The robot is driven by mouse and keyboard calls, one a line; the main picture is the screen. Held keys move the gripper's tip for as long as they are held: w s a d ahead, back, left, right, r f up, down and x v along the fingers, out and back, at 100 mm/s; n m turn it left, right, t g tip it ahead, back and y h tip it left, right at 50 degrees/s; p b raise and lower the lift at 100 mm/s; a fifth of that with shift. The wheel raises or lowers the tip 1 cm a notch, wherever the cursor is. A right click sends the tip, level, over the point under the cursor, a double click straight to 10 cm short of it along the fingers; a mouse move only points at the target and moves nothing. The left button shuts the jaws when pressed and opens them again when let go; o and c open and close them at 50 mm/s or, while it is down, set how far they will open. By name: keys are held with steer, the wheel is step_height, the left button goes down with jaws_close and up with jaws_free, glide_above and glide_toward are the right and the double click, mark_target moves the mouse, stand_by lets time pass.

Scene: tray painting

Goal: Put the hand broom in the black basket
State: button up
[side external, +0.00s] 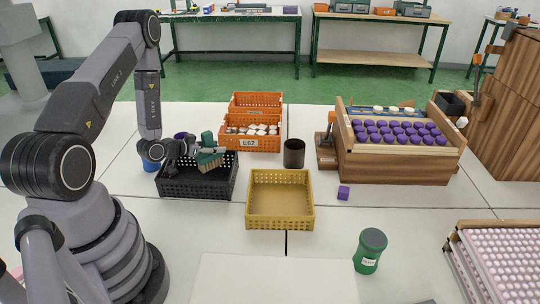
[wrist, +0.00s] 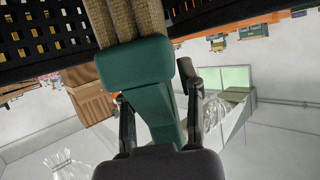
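The hand broom (side external: 208,141) has a dark green body and tan bristles. My gripper (side external: 190,149) is at the broom's left side, over the black basket (side external: 197,187). In the side view the bristles point down toward the basket's opening. In the wrist view the green handle of the broom (wrist: 150,80) runs between my gripper's two fingers (wrist: 160,105), with the bristles at the top beside the basket's perforated wall (wrist: 40,38). My gripper looks shut on the handle. Whether the bristles touch the basket floor is hidden.
A yellow basket (side external: 281,223) stands right of the black one. Orange crates (side external: 250,143) stand behind, and a dark cup (side external: 294,153) is nearby. A blue cup (side external: 151,165) is at the left. A wooden rack (side external: 400,168) holds purple-capped items. A green jar (side external: 370,251) stands in front.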

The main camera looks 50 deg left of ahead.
mark_target(203, 145)
steer(key=o, duration=0.5)
steer(key=shift+c, duration=0.2)
